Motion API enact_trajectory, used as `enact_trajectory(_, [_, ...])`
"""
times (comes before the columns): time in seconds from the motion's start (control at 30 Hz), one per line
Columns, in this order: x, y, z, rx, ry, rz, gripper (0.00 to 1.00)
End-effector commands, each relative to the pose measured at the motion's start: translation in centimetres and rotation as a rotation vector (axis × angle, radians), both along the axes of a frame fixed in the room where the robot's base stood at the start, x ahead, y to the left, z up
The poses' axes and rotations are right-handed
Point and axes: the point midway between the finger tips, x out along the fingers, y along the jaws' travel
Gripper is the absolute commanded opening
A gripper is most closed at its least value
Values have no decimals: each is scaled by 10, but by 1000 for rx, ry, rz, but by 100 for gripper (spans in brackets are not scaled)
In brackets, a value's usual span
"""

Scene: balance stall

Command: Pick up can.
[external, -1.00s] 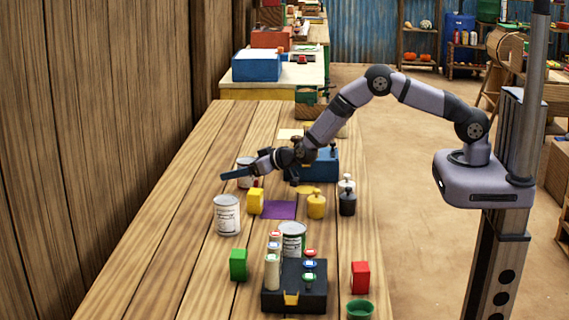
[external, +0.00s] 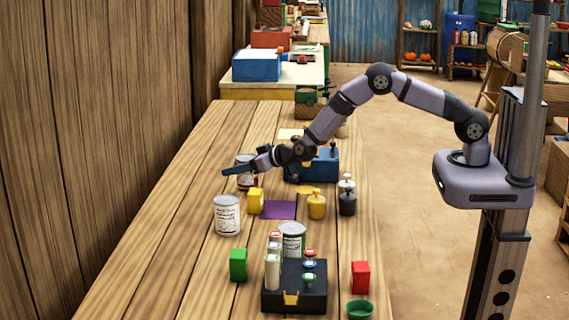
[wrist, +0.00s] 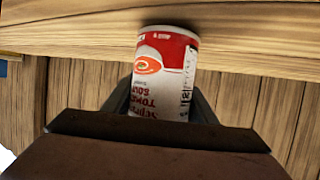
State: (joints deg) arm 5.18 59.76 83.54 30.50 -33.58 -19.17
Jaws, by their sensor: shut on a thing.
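A red and white tomato soup can (wrist: 165,72) stands between the fingers of my gripper (wrist: 160,105) in the wrist view. In the external view the same can (external: 246,180) is at the far left of the table, partly hidden by my gripper (external: 240,170). My gripper is shut on the can. Whether the can is clear of the tabletop is hard to tell. Another white-labelled can (external: 227,215) stands nearer, and a third can (external: 292,238) stands behind the black rack.
A black rack (external: 294,293), green block (external: 238,264) and red block (external: 360,277) are nearer. The table's left strip is bare.

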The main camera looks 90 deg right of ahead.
Motion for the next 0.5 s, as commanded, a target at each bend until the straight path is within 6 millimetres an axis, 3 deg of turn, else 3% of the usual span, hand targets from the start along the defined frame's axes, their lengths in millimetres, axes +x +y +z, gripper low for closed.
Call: enact_trajectory(0.5, [1, 0, 79, -1, -6, -2, 20])
